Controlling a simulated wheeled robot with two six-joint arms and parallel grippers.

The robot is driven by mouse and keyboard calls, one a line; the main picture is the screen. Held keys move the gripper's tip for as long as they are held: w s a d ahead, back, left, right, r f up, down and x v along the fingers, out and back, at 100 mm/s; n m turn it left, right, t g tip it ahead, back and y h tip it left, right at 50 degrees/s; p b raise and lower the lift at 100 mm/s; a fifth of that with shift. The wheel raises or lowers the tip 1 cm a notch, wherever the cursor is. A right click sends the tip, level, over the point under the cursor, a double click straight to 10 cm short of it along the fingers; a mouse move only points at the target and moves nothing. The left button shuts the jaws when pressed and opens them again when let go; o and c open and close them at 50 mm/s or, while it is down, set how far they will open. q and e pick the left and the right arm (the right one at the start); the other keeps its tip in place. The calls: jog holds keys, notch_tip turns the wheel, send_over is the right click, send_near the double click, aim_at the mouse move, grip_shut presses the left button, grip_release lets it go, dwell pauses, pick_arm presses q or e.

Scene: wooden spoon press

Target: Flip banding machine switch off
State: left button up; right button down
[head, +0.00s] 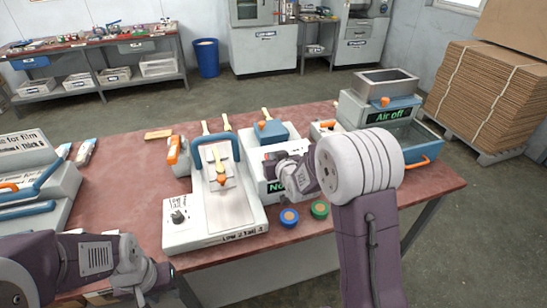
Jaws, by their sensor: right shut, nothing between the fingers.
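A white machine (282,136) with a blue top and orange knob stands mid-table; its front bears a dark label with green letters, mostly covered. My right gripper (278,170) is shut and empty over this front part, and hides whatever control is there. I cannot tell whether it touches. Left of it stands a white press (178,238) with a blue arched handle, an orange knob and a black dial at its front left corner. No label that reads as banding machine is legible. My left gripper (160,277) is low at the left, before the table's front edge; its fingers are unclear.
Blue (289,217) and green (320,209) tape rolls lie at the table's front. More machines (22,162) stand at the left.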

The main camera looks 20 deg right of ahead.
jog(key=shift+f+b, duration=0.3)
jog(key=shift+s+f+b, duration=0.1)
jog(key=shift+f+b, duration=0.4)
jog(key=shift+b, duration=0.1)
jog(key=shift+s+r+p, duration=0.15)
jog(key=shift+r+p, duration=0.75)
jog(key=shift+r, duration=0.3)
